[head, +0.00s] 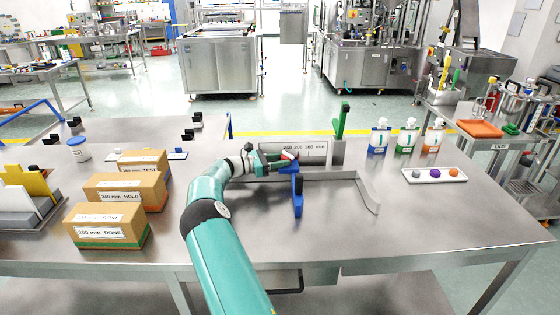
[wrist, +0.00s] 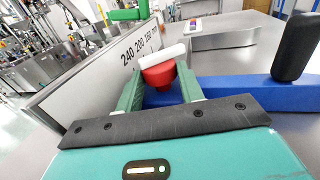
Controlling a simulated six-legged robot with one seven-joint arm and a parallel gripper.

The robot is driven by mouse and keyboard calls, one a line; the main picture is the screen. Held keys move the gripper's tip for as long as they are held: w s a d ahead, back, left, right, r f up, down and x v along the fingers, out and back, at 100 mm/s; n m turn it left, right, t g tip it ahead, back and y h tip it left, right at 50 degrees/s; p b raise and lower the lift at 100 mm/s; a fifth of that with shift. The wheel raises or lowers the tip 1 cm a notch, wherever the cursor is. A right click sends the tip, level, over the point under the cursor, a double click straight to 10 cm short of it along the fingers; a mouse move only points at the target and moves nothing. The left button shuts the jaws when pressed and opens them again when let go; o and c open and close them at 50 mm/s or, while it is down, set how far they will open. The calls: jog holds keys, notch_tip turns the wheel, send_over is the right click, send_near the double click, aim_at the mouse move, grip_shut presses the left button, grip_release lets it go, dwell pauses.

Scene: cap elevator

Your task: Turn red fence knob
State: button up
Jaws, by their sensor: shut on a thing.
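The red fence knob (wrist: 158,76), with a white bar across its top, sits between the two green fingers of my gripper (wrist: 161,86) in the wrist view. The fingers are shut on it, one at each side. In the head view my gripper (head: 276,162) reaches the knob from the left, and the knob (head: 289,155) is small and partly hidden. Behind it stands a pale scale plate (head: 318,158) marked 240, 200, 160 mm; it fills the left of the wrist view (wrist: 100,85). The blue fence (wrist: 235,92) lies beside and below the knob.
A black upright handle (wrist: 298,45) rises from the blue part at right. A green lever (head: 341,120) stands behind the plate. Boxes (head: 108,224) stand at left. Bottles (head: 380,138) and a tray of coloured knobs (head: 435,175) are at right. The front right tabletop is clear.

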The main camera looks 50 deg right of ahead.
jog(key=shift+r, duration=0.1)
jog(key=o, duration=1)
jog(key=shift+a+n+t, duration=0.1)
jog(key=shift+n+t, duration=0.2)
jog(key=shift+t, duration=0.1)
